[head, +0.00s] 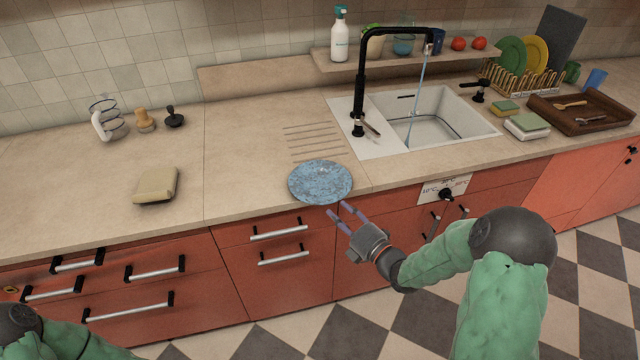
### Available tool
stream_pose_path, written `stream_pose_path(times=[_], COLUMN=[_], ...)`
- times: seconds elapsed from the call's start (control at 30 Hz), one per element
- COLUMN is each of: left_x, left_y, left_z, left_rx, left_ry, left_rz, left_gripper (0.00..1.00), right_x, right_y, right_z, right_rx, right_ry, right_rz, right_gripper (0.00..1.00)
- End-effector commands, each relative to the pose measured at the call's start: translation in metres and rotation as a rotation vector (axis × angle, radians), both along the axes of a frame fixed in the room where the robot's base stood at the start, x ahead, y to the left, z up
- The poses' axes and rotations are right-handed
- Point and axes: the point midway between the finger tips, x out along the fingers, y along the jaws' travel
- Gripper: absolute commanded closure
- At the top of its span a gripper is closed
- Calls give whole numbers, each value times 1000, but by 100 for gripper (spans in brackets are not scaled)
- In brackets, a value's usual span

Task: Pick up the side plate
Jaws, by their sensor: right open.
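The side plate (320,181) is blue, round and speckled. It lies flat near the front edge of the counter, left of the sink. My right gripper (338,209) is open and empty. Its fingers point up and left toward the plate's front rim, just in front of the counter edge. I cannot tell whether a fingertip touches the rim. Of my left arm only a part shows at the bottom left corner; its gripper is out of view.
A folded beige cloth (157,185) lies to the left on the counter (240,165). The sink (430,115) with a black running tap (361,90) is behind right. A dish rack (522,80) and brown tray (582,112) stand further right. Drawer handles (279,232) stick out below the counter.

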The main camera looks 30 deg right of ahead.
Motion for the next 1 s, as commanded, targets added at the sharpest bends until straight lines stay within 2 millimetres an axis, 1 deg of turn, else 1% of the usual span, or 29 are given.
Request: stream_pose_path(times=[0.03,0.1,0.27,0.33,0.5,0.6,0.73,0.93,0.97,1.0], left_x=[0,0,0,0,0,0,0,0,0,0], left_y=[0,0,0,0,0,0,0,0,0,0], left_z=[-2,-3,-4,-6,-14,-16,-17,-16,-16,-16], left_rx=[0,0,0,0,0,0,0,0,0,0], left_ry=[0,0,0,0,0,0,0,0,0,0], left_rz=[0,0,0,0,0,0,0,0,0,0], left_gripper=[48,48,48,48,48,48,48,48,48,48], right_x=[7,14,22,28,53,64,71,71,71,71], right_y=[2,3,4,6,9,11,12,12,12,12], right_z=[-1,0,-1,-2,-3,-3,-2,-2,-2,-2], right_rx=[0,0,2,2,2,3,3,3,3,3], right_ry=[0,-1,1,1,-1,1,1,1,1,1], right_rz=[3,3,1,2,3,2,0,-1,-1,-1], right_gripper=[57,57,57,57,57,57,57,57,60,72])
